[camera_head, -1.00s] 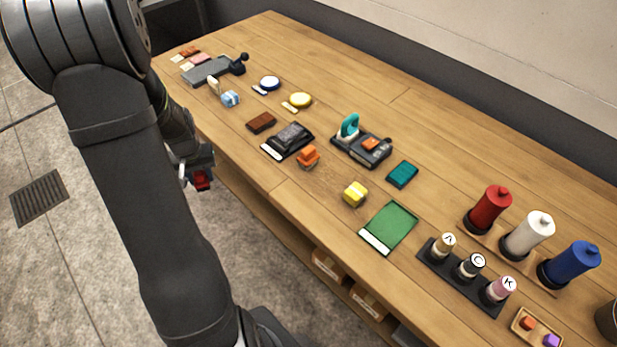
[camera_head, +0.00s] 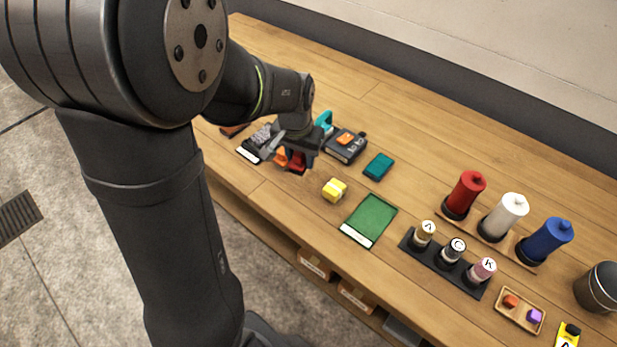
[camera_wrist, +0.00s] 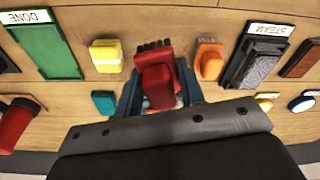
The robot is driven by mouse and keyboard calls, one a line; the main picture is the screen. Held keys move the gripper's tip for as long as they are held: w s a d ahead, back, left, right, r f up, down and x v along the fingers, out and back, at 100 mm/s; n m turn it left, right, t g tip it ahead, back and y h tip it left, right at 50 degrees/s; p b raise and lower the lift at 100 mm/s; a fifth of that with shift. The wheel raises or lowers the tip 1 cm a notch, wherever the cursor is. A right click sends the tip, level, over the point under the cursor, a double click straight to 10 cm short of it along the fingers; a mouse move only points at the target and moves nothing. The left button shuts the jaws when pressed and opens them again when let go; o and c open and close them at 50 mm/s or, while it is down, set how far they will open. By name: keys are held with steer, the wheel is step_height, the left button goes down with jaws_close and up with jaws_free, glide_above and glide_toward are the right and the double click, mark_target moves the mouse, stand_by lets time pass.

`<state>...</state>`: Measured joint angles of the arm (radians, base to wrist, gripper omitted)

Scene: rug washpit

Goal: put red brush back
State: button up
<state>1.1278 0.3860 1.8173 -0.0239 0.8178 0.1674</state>
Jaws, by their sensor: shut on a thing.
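The red brush (camera_wrist: 156,82) is in my gripper (camera_wrist: 158,92), between the two fingers in the wrist view, its dark red bristled end pointing up the picture. In the head view the red brush (camera_head: 298,161) shows under my gripper (camera_head: 291,153), partly hidden by the fingers. It is over the table's front part; I cannot tell whether it touches the wood. A yellow brush-like block (camera_wrist: 106,56) lies to its left in the wrist view, and an orange one (camera_wrist: 209,60) to its right. In the head view the yellow block (camera_head: 334,190) is right of my gripper.
A green mat labelled DONE (camera_wrist: 52,45) and a black tray labelled STEAM (camera_wrist: 250,62) flank the brushes. A teal block (camera_head: 378,166) and a dark device (camera_head: 346,146) lie behind. Coloured spools (camera_head: 466,194) and lettered bottles (camera_head: 452,251) stand to the right.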

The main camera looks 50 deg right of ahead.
steer(key=s+d+r+m, duration=0.2)
steer(key=s+r+m, duration=0.1)
steer(key=s, duration=0.8)
glide_above(310, 177)
steer(key=f, duration=0.6)
steer(key=shift+a+f, duration=0.3)
steer(key=shift+f, duration=2.05)
steer(key=shift+f, duration=0.2)
steer(key=o, duration=1)
